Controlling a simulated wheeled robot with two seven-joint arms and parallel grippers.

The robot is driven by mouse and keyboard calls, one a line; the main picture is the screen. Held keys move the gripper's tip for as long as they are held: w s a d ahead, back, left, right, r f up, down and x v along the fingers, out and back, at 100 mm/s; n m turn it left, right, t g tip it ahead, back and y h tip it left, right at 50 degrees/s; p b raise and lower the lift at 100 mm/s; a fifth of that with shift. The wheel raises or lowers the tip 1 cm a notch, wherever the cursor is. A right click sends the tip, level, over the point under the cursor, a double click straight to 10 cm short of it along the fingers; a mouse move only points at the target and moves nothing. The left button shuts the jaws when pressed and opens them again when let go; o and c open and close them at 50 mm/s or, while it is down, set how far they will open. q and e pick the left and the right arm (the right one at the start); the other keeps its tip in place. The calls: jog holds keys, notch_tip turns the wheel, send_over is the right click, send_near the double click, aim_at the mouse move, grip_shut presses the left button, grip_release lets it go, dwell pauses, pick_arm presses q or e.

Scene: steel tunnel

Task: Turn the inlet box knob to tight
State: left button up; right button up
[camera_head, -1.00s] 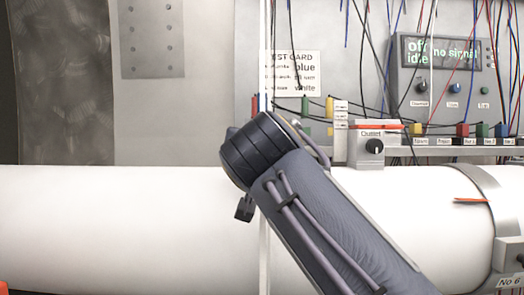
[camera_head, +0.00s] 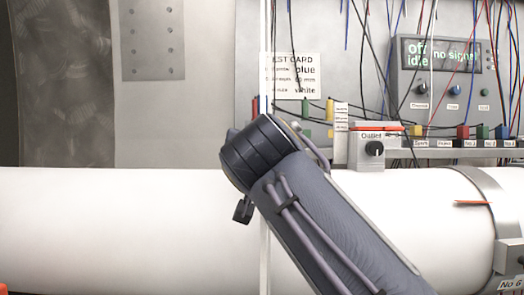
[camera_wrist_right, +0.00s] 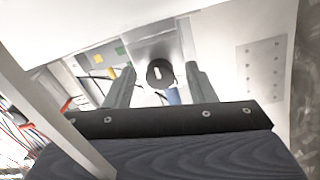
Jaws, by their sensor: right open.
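In the right wrist view a round black knob (camera_wrist_right: 160,73) with a white mark sits on a pale box face. No label on this box is readable, so I cannot confirm it is the inlet box. My right gripper (camera_wrist_right: 160,67) is open, with one finger on each side of the knob. I cannot tell whether the fingers touch it. In the head view my right arm comes up from the bottom right and hides the gripper fingers and this knob. My left gripper is not in view.
A labelled Outlet box (camera_head: 362,159) with its own black knob (camera_head: 375,148) stands right of my arm. A large white pipe (camera_head: 120,225) runs across the front. A test card (camera_head: 292,75), hanging wires and a grey display unit (camera_head: 440,75) are behind.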

jog(key=s+b, duration=0.1)
jog(key=s, duration=0.6)
jog(key=shift+s, duration=0.4)
